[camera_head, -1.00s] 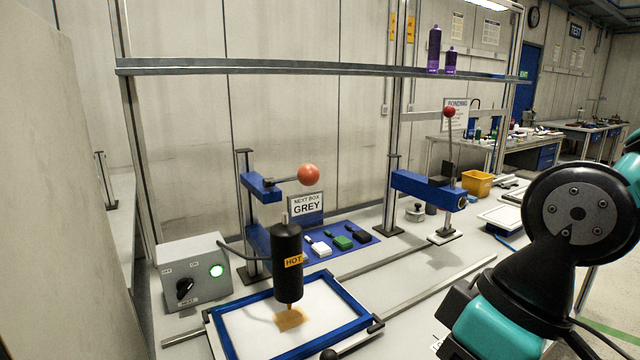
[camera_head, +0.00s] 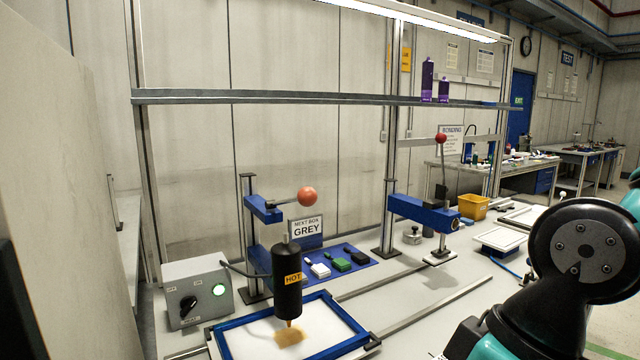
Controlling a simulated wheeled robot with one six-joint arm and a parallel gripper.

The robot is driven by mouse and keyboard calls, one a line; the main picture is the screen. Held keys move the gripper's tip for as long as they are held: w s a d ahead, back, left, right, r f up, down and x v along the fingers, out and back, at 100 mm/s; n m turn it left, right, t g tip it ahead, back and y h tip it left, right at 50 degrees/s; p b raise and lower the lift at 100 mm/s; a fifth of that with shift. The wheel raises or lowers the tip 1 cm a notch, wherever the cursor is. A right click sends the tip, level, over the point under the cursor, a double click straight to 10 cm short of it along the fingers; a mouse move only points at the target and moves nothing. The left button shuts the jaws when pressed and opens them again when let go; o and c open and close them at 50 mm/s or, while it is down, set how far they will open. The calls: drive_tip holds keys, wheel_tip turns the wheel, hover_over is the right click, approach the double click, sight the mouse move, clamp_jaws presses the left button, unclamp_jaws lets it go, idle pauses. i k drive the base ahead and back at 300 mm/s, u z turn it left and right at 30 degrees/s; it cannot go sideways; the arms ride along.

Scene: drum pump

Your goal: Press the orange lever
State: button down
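The orange lever is a rod with an orange ball knob (camera_head: 307,196) at its end. It reaches out to the right from a blue bracket (camera_head: 263,208) on a metal post, left of the middle in the head view. The lever stands about level, above and behind the black cylinder marked HOT (camera_head: 287,283). The cylinder's tip points down at a brown patch on the white sheet (camera_head: 262,326) in the blue frame. My arm shows at the right edge, well away from the lever. My gripper is not in view.
A grey control box (camera_head: 197,291) with a knob and a lit green button stands at the left. A second press (camera_head: 425,208) with a red ball lever stands to the right. A shelf (camera_head: 310,97) runs above. The bench right of the frame is mostly clear.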

sight(307, 196)
drive_tip(key=k, duration=0.5)
drive_tip(key=z, duration=0.25)
drive_tip(key=i, duration=1.45)
drive_tip(key=u, duration=0.7)
